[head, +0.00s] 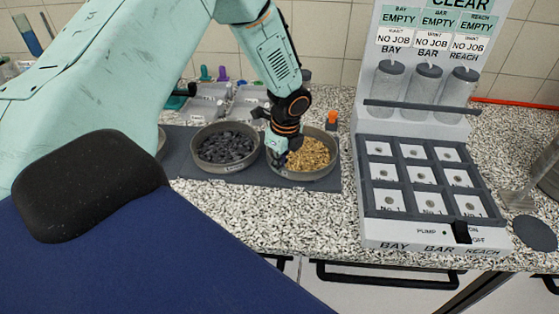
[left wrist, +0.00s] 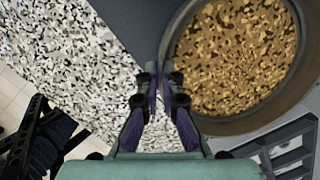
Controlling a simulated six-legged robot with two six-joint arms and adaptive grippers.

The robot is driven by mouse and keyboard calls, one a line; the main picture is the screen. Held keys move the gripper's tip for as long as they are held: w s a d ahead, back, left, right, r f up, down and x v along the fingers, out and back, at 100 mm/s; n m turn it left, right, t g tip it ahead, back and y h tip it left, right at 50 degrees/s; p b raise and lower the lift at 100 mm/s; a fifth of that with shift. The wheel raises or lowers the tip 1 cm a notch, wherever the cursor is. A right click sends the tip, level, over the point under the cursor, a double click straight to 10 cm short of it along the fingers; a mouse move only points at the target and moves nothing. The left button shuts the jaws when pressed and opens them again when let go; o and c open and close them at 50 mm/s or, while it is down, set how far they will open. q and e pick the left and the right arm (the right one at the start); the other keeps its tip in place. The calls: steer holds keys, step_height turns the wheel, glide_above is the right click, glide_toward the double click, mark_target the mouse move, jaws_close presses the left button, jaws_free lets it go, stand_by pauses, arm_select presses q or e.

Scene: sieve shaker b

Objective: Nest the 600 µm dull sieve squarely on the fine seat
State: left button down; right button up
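Two round grey pans that look like sieves stand on a dark mat: one pan (head: 197,158) holds dark pieces, the other pan (head: 318,179) golden grains. I cannot read a mesh size on either or tell which is the dull one. My left gripper (head: 277,152) points down at the left rim of the golden-grain pan. In the left wrist view its fingertips (left wrist: 161,77) are close together at that pan's rim (left wrist: 240,124); whether they pinch it I cannot tell. I cannot make out the fine seat. My right gripper is not in view.
A grey panel with jars and a grid tray (head: 366,215) stands on the right. Clear bins (head: 205,107) and an orange-topped item (head: 332,119) are behind the pans. A dark disc (head: 535,233) lies at far right. The speckled worktop (head: 265,217) in front is clear.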

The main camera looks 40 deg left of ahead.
arm_select(q)
steer(key=shift+w+f, duration=0.1)
steer(key=shift+w, duration=0.2)
steer(key=c, duration=1.5)
jaws_free()
steer(key=shift+s, duration=0.25)
steer(key=shift+o, duration=0.3)
steer(key=shift+w, duration=0.15)
step_height(320, 180, up, 2)
steer(key=shift+r+p, duration=0.2)
steer(key=shift+p, duration=0.9)
steer(key=shift+r+p, duration=2.45)
steer(key=shift+f, duration=0.1)
